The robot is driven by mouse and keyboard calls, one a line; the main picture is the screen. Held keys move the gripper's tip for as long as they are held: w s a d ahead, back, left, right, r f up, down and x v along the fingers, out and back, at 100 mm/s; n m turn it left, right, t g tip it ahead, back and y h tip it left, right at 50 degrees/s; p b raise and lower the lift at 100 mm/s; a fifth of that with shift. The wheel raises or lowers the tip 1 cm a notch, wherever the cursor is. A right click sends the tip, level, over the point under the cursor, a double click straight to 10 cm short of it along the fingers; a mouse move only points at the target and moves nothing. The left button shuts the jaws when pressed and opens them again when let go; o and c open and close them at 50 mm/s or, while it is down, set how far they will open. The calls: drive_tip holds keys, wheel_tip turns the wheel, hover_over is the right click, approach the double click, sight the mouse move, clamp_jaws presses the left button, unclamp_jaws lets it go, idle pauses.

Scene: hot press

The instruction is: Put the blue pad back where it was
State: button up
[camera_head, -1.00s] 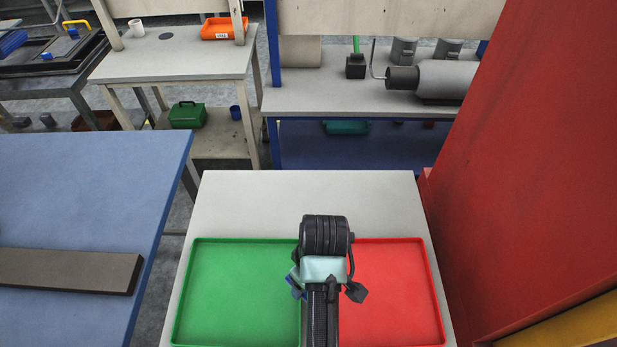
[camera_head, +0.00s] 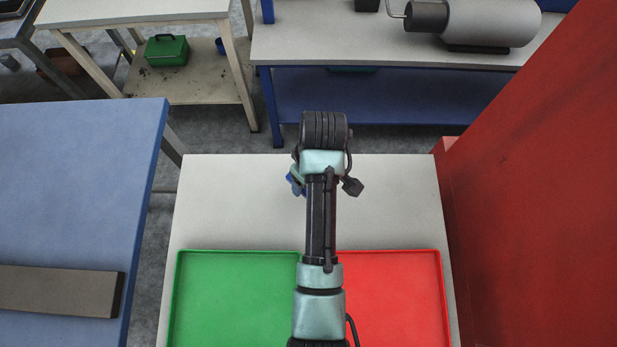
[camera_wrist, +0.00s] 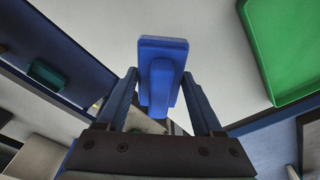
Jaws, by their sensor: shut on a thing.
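In the wrist view, the blue pad (camera_wrist: 163,58) is a flat plate with a narrower grip block under it. My gripper (camera_wrist: 161,92) is shut on that block, one finger on each side, and the plate sticks out past the fingertips. In the head view, my arm reaches forward over the bare back part of the pale table (camera_head: 390,205). A small blue part of the gripper end (camera_head: 297,183) shows left of the wrist; the arm hides the rest. I cannot tell how high the pad is above the table.
A green tray (camera_head: 235,254) and a red tray (camera_head: 395,254) lie side by side at the table's front; both look empty. A tall red machine wall (camera_head: 540,160) stands close on the right. A blue table (camera_head: 70,190) with a grey-brown slab (camera_head: 60,290) is on the left.

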wheel_tip(320, 180, down, 8)
drive_tip(key=shift+s+f, duration=0.15)
idle(0.3)
drive_tip(key=shift+f, duration=0.2)
drive_tip(key=o, duration=1.2)
drive_tip(key=shift+r, duration=0.1)
